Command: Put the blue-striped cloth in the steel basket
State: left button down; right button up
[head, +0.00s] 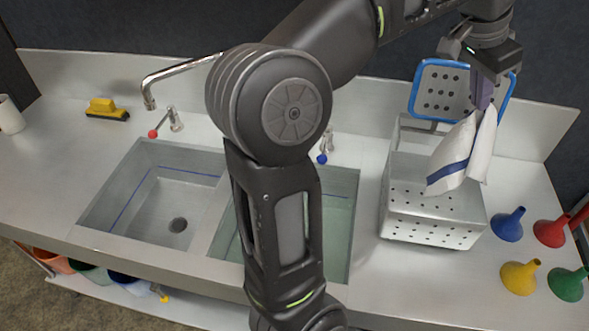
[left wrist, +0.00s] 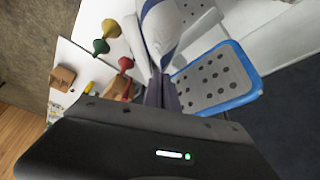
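The blue-striped cloth (head: 455,157) is white with a dark blue stripe and hangs bunched from my left gripper (head: 483,100). The gripper's fingers are closed on the cloth's upper end. The cloth hangs over the steel basket (head: 432,231), a perforated metal box on the counter right of the sinks. Its lower end overlaps the basket in the head view; I cannot tell whether it touches. In the left wrist view the cloth (left wrist: 160,30) extends from the fingertips (left wrist: 162,88). My right gripper is in neither view.
A blue-rimmed perforated board (head: 436,90) stands behind the basket. Blue (head: 508,224), red (head: 551,231), yellow (head: 520,277) and green (head: 567,283) funnels stand to its right. Two sink basins (head: 165,205) lie left. A yellow brush (head: 106,109) is at the far left.

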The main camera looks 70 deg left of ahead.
pick_arm(q)
jog(key=shift+f, duration=1.5)
jog(key=shift+a, duration=0.1)
jog(key=shift+s+a, duration=0.35)
jog(key=shift+a, duration=0.25)
jog(key=shift+f, duration=0.15)
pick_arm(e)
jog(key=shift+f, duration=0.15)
